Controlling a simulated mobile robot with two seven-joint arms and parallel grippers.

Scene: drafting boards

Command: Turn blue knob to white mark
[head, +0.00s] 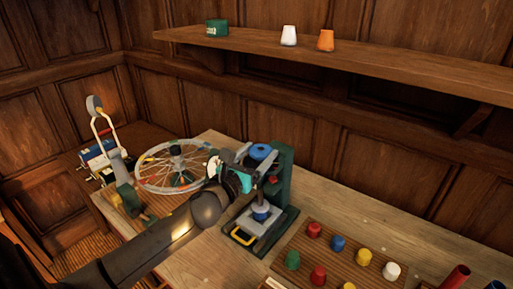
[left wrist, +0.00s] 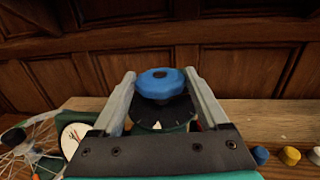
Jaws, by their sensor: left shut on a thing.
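The blue knob (head: 261,151) sits at the top of a dark green press-like stand (head: 284,177). In the left wrist view the blue knob (left wrist: 160,86) lies between the two grey fingers of my left gripper (left wrist: 160,74), which is shut on it. In the head view my left gripper (head: 250,155) reaches the knob from the left. A black dial plate (left wrist: 178,112) lies below the knob. A small white mark (left wrist: 157,125) shows on its near part. Any pointer on the knob is hard to make out. My right gripper is not in view.
A spoked wheel (head: 172,165) stands left of the press. A board of coloured pegs (head: 322,262) lies at the front right. A shelf (head: 380,65) holding a green tin, a white cup and an orange cup runs above.

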